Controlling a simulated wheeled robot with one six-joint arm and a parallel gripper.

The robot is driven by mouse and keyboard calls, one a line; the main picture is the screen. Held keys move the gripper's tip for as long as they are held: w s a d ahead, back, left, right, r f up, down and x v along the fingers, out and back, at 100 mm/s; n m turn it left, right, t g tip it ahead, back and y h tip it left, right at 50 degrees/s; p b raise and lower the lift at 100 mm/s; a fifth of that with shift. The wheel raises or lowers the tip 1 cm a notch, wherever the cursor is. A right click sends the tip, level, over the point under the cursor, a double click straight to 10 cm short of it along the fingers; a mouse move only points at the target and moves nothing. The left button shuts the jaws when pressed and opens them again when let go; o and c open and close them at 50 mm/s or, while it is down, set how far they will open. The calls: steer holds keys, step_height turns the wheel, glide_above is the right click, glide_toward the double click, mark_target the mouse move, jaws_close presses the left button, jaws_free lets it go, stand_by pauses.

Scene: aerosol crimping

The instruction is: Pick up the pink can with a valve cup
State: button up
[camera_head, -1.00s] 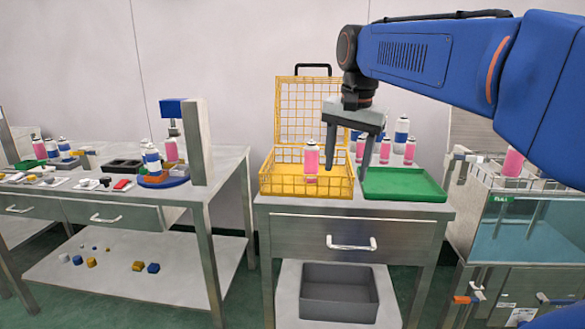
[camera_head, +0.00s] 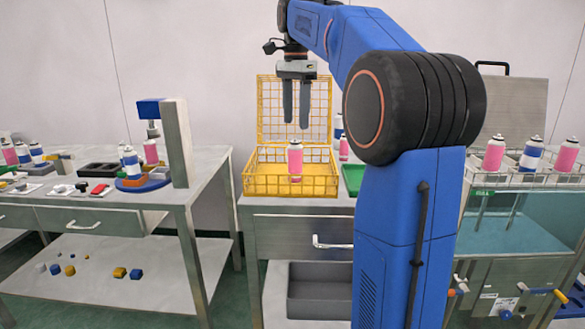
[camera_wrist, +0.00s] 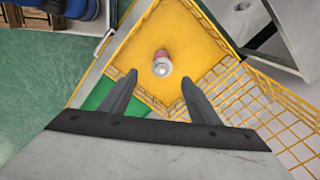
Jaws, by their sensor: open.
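A pink can (camera_head: 295,163) with a white band and a valve cup on top stands upright in the yellow wire basket (camera_head: 250,187). My gripper (camera_head: 295,127) is open and empty, above the can, with its fingers pointing down. In the wrist view the can (camera_wrist: 162,64) is seen from above, alone on the yellow basket floor (camera_wrist: 185,30), beyond my open fingers (camera_wrist: 158,86). Other pink cans stand on the rotary fixture (camera_head: 151,152) at left and on the rack over the water tank (camera_head: 494,153) at right.
The basket's raised wire lid (camera_head: 270,105) stands behind the can. A green tray (camera_head: 352,182) beside the basket is mostly hidden by my arm. A grey press column (camera_head: 178,145) stands on the left table. A grey bin (camera_head: 318,291) sits below.

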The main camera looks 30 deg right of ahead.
mark_target(295, 162)
step_height(295, 162, down, 9)
steer(key=shift+w+d+f, duration=0.1)
steer(key=shift+w+f, duration=0.05)
steer(key=shift+f, duration=1.25)
steer(key=shift+w+f, duration=0.1)
steer(key=shift+f, duration=1.25)
steer(key=c, duration=1.2)
steer(key=shift+c, duration=0.2)
steer(key=shift+r, duration=0.1)
step_height(295, 162, up, 10)
steer(key=shift+f, duration=0.1)
